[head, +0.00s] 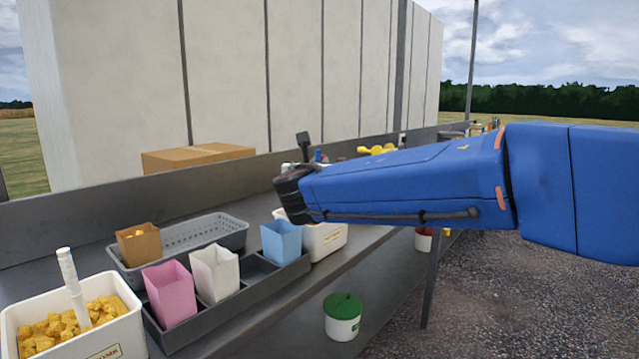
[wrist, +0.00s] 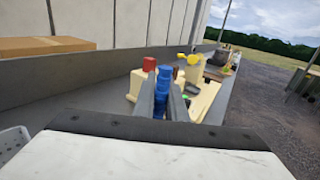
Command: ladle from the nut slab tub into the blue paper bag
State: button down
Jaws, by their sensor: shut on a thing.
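The blue paper bag (head: 281,242) stands upright and open in the dark tray in the head view. Just right of it is a white tub (head: 325,241), partly hidden by my arm; its contents and label are hidden. In the wrist view my gripper (wrist: 162,100) is shut on a blue ladle handle (wrist: 162,92), gripped between two grey fingers. A cream tub (wrist: 206,100) shows beyond and around the fingers. The ladle's bowl is hidden, so I cannot tell what it holds. In the head view my fingers are hidden behind the wrist.
Pink (head: 170,292), white (head: 214,273) and brown (head: 138,245) bags stand near the blue one. A tub of yellow chunks (head: 72,325) with a white handle is at lower left. A cardboard box (head: 197,157) sits behind. A green-lidded pot (head: 343,316) stands on the lower shelf.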

notch_tip(320, 180, up, 8)
dwell(0.6)
dwell(0.4)
